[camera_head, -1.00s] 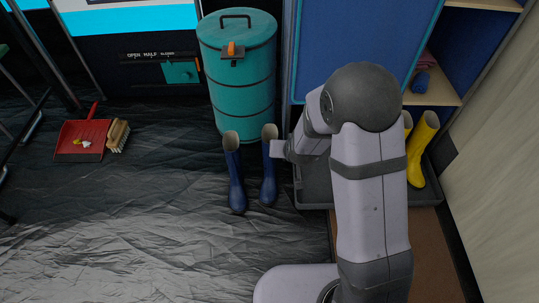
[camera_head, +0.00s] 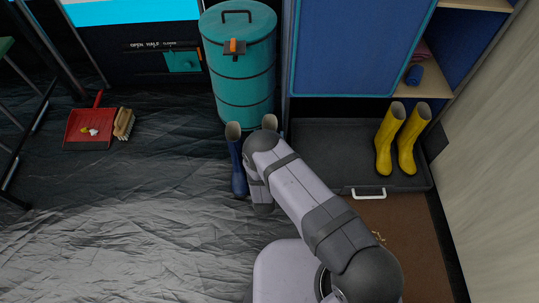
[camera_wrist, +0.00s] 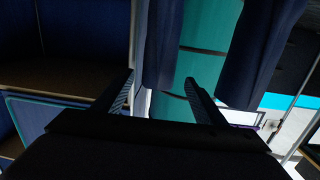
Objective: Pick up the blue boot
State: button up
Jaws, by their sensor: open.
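Two dark blue boots stand on the dark floor sheet in front of the teal bin. The left boot (camera_head: 237,165) shows nearly whole in the head view. The right boot (camera_head: 270,122) shows only its top there; my arm hides the rest. In the wrist view my gripper (camera_wrist: 160,77) is open and empty. One boot (camera_wrist: 161,40) appears in the gap between the fingertips; I cannot tell how deep it sits between them. The other boot (camera_wrist: 250,50) is outside the right-hand finger in that view. The head view does not show the fingers clearly.
The teal bin (camera_head: 240,75) stands close behind the boots. A black tray (camera_head: 330,150) with a pair of yellow boots (camera_head: 398,135) lies to the right, below the blue cabinet (camera_head: 360,45). A red dustpan (camera_head: 85,130) and brush (camera_head: 123,124) lie left. Front-left floor is clear.

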aim_at(270, 121)
jog(key=shift+t, duration=0.4)
jog(key=shift+w+d+f+b, duration=0.1)
jog(key=shift+w+f+b, duration=0.05)
jog(key=shift+w+b, duration=0.55)
jog(key=shift+w+d+f+b, duration=0.15)
jog(key=shift+w+b, duration=0.4)
jog(key=shift+w, duration=0.3)
jog(key=shift+w+d+f+b, duration=0.1)
jog(key=shift+w+f+b, duration=0.05)
jog(key=shift+w+b, duration=0.55)
jog(key=shift+w+r, duration=0.1)
jog(key=shift+w, duration=0.6)
jog(key=shift+c, duration=0.2)
grip_shut()
jog(key=shift+a+r, duration=0.1)
jog(key=shift+r, duration=0.1)
